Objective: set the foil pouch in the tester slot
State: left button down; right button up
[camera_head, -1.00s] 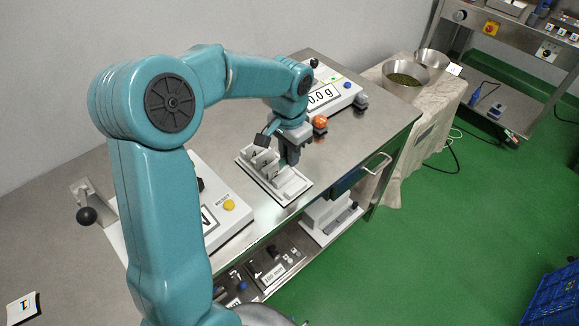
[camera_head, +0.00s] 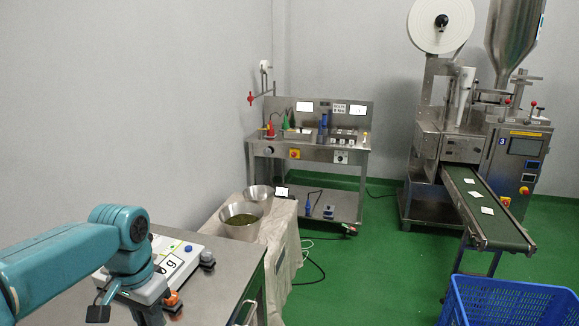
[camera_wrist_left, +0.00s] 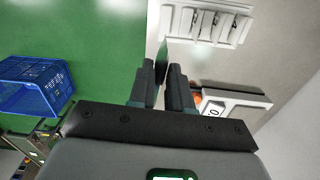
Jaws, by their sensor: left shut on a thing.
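My left gripper (camera_wrist_left: 165,88) shows in the left wrist view, shut on a thin flat piece seen nearly edge-on, which I take to be the foil pouch (camera_wrist_left: 161,54). It sticks out past the fingertips. A white slotted rack (camera_wrist_left: 207,8) is at the top of that view, with flat pieces in its slots, close to the pouch's far end. In the head view my left arm comes in from the left, and its gripper is cut off at the bottom edge. I cannot make out the tester slot in either current view. My right gripper is not in view.
A white scale (camera_head: 190,250) stands on the steel table (camera_head: 235,275); it also shows in the wrist view (camera_wrist_left: 240,98). Two metal bowls (camera_head: 240,222) stand on a cloth-covered table behind. A steel bench (camera_head: 310,155), packing machine (camera_head: 525,140) and blue crate (camera_head: 510,305) stand farther off.

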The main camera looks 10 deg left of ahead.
pick_arm(q)
jog(key=w+d+f+n, duration=0.1)
jog(key=w+d+f, duration=0.1)
jog(key=d+f, duration=1.1)
jog(key=shift+d+f+n, duration=0.35)
jog(key=shift+f+n, duration=0.05)
jog(key=shift+f, duration=0.05)
jog(key=shift+w, duration=0.1)
